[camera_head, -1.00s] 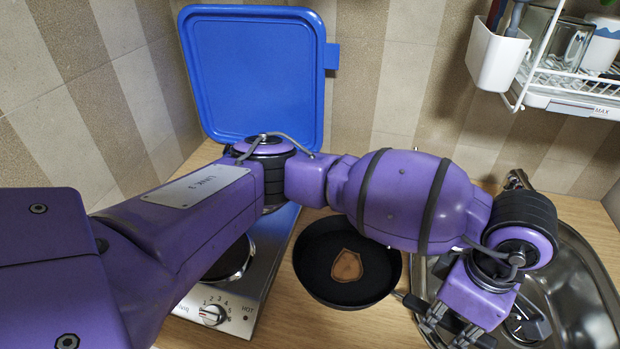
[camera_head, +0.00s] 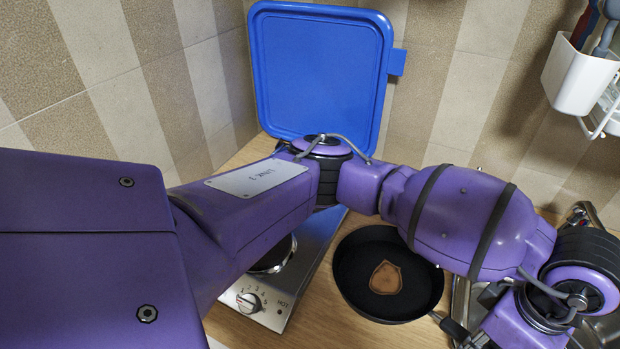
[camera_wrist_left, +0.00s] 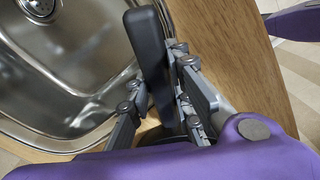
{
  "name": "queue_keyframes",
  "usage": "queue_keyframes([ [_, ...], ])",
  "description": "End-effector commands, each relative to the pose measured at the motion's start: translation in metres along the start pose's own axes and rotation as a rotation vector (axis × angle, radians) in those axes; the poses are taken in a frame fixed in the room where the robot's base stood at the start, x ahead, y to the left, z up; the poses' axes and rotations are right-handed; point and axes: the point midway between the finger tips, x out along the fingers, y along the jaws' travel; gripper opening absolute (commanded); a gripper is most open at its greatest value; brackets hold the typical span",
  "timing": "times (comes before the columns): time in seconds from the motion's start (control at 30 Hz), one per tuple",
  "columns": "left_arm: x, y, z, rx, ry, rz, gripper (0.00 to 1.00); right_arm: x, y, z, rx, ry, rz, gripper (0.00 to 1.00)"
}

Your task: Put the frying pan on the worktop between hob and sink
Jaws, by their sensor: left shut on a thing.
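The black frying pan (camera_head: 348,268) sits over the wooden worktop (camera_head: 318,318) between the hob (camera_head: 312,250) and the sink (camera_wrist_left: 75,65). It looks level and seems to rest on the wood, though any small gap beneath is hard to judge. A brown piece of food (camera_head: 386,278) lies in it. Its handle points to the lower right. My left gripper (camera_head: 472,339) is shut on the black handle, which shows between the fingers (camera_wrist_left: 160,105) in the left wrist view (camera_wrist_left: 150,50). The handle's inner end is partly hidden. My right gripper is out of view.
A white utensil holder (camera_head: 583,75) hangs on the wall at the upper right. The sink lies right of the pan.

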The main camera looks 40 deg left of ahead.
Motion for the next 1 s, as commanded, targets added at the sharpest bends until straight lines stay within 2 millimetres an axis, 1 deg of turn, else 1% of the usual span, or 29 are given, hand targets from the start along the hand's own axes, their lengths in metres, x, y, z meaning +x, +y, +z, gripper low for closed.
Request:
queue_keyframes([
  [0.17, -0.001, 0.001, 0.000, 0.000, 0.002, 0.002, 0.00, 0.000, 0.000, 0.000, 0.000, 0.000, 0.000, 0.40],
  [0.2, -0.001, 0.001, -0.001, 0.000, 0.002, 0.002, 0.23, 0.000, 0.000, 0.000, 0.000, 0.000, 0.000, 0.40],
  [0.33, -0.001, 0.000, 0.000, 0.000, 0.001, 0.002, 0.40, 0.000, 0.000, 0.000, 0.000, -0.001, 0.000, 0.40],
  [0.63, 0.000, 0.000, 0.000, 0.000, -0.001, 0.000, 0.41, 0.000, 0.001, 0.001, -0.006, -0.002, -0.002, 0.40],
  [0.73, -0.006, 0.000, 0.000, 0.000, 0.000, 0.001, 0.41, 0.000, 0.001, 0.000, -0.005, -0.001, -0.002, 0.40],
  [0.87, -0.026, 0.001, 0.000, 0.002, -0.001, 0.004, 0.41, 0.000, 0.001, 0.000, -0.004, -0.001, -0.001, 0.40],
  [1.0, -0.057, 0.001, 0.000, 0.001, 0.000, 0.005, 0.41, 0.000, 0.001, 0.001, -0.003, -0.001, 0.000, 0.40],
])
